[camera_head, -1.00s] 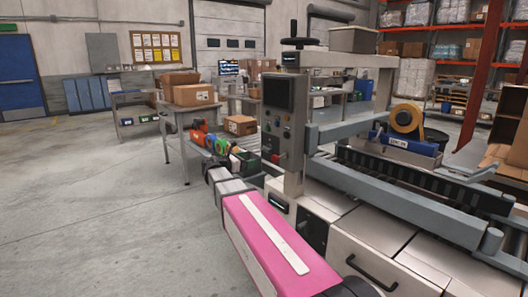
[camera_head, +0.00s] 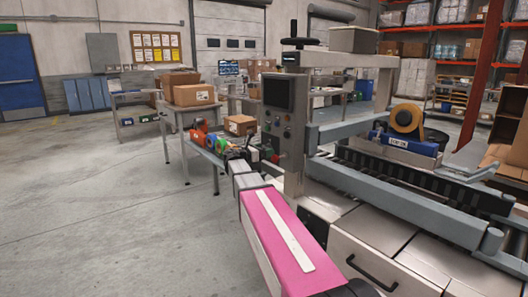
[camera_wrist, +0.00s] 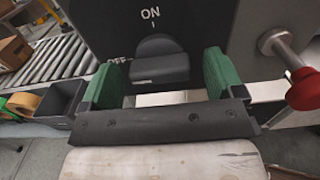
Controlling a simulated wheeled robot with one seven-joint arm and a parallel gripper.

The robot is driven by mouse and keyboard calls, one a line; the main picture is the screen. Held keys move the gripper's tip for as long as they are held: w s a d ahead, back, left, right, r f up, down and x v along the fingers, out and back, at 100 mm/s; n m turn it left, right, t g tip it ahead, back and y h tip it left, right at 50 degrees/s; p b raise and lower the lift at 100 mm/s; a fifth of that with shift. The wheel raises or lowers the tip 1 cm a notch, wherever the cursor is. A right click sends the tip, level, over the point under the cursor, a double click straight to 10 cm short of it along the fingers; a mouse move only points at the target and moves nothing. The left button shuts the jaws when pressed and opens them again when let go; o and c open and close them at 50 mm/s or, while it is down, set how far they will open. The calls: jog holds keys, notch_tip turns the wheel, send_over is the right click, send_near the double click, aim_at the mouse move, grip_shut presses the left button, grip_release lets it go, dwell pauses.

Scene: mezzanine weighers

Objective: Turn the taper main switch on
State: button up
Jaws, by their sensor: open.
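The main switch (camera_wrist: 160,62) is a dark rotary knob on a black plate in the wrist view. ON is printed above it and OFF to its left. Its grip bar lies roughly level, in line with OFF rather than pointing up at ON. My gripper (camera_wrist: 160,78) is open, with one green-padded finger on each side of the knob. A gap shows between the knob and each pad; the knob is not gripped. In the head view my gripper (camera_head: 259,160) is beside the lower part of the taper's control column (camera_head: 285,110), and the switch itself cannot be made out.
A red-tipped knob (camera_wrist: 303,90) sticks out close to the right finger. A roller conveyor (camera_wrist: 45,60) and a bin with a tape roll (camera_wrist: 25,101) lie at left. The taper's bed (camera_head: 390,185) fills the right of the head view. Open floor (camera_head: 100,220) is at left.

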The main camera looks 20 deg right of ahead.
jog(key=shift+d, duration=0.1)
jog(key=c, duration=0.9)
jog(key=shift+m, duration=0.3)
jog(key=m, duration=0.8)
jog(key=shift+m, duration=0.4)
jog(key=m, duration=0.4)
jog(key=shift+m, duration=2.2)
